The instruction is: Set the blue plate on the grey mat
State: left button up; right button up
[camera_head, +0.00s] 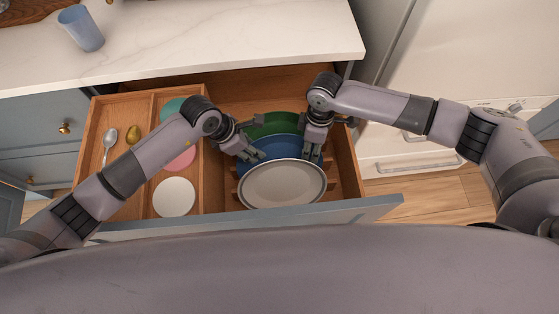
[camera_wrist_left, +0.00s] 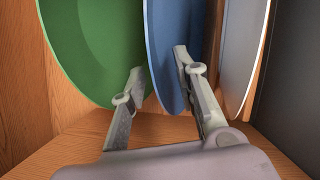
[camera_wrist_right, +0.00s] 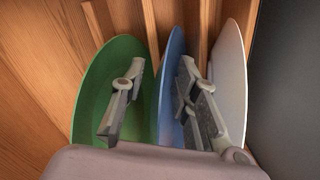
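The blue plate (camera_head: 279,148) stands on edge in the open drawer, between a green plate (camera_head: 272,125) and a white plate (camera_head: 283,186). My left gripper (camera_head: 251,155) is at its left rim. In the left wrist view its fingers are apart, one on each side of the blue plate (camera_wrist_left: 168,50). My right gripper (camera_head: 311,153) is at the right rim. In the right wrist view its fingers are also apart, with the blue plate (camera_wrist_right: 170,85) between them. Both grippers are open. I see no grey mat in these views.
The drawer's left compartments hold a spoon (camera_head: 109,138), a pink disc (camera_head: 182,160), a white disc (camera_head: 174,197) and a teal disc (camera_head: 172,107). A blue cup (camera_head: 81,28) stands on the white countertop (camera_head: 220,35), whose middle is clear.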

pick_arm(q)
jog(key=shift+c, duration=0.5)
pick_arm(e)
jog(key=shift+c, duration=0.5)
pick_arm(q)
grip_shut()
pick_arm(e)
grip_shut()
jog(key=shift+r, duration=0.1)
